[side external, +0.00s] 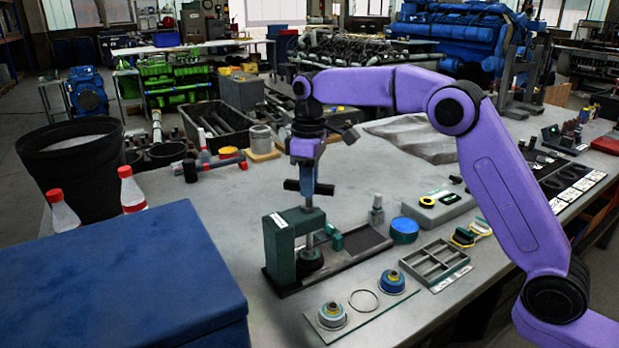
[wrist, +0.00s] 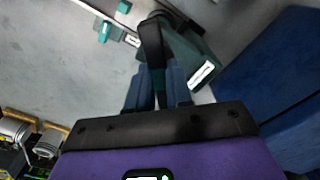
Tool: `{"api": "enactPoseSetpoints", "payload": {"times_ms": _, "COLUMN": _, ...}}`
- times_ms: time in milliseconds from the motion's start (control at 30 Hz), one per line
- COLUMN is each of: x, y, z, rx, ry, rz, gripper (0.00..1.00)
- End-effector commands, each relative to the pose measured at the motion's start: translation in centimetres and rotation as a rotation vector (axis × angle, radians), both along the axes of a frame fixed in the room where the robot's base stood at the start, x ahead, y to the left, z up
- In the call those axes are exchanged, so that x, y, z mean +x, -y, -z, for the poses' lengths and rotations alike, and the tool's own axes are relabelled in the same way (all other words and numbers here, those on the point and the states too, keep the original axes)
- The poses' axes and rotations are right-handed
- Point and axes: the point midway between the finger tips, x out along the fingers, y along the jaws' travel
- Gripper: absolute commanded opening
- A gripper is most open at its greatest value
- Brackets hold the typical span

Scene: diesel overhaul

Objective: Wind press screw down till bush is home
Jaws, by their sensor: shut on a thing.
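The green bench press (side external: 281,243) stands on the grey bench. Its steel screw (side external: 309,240) runs down through the top of the frame. The black crossbar handle (side external: 324,189) sits above the frame. My gripper (side external: 306,182) points straight down from above and is shut on the handle. In the wrist view the blue fingers (wrist: 156,75) close around the black handle (wrist: 151,40). A dark round piece (side external: 311,262) sits under the screw on the press base. I cannot tell the bush from it or how deep it sits.
A blue box (side external: 120,285) stands at front left. Two red-capped bottles (side external: 131,190) and a black bin (side external: 75,165) are behind it. A plate with round parts (side external: 332,316) lies in front. A divided tray (side external: 434,262) and blue tin (side external: 404,230) are right.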

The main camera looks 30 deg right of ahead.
Motion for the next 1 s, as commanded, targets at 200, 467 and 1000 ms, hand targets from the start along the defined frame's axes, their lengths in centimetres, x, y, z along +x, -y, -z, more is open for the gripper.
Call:
{"api": "enactPoseSetpoints", "payload": {"times_ms": 200, "x": 0.03, "y": 0.08, "z": -0.09, "rx": -0.001, "ry": 0.002, "rz": 0.024, "gripper": 0.0}}
{"api": "enactPoseSetpoints", "payload": {"times_ms": 467, "x": 0.04, "y": 0.09, "z": -0.04, "rx": 0.0, "ry": 0.003, "rz": 0.105, "gripper": 0.0}}
{"api": "enactPoseSetpoints", "payload": {"times_ms": 1000, "x": 0.05, "y": 0.09, "z": 0.19, "rx": 0.0, "ry": 0.002, "rz": 0.509, "gripper": 0.0}}
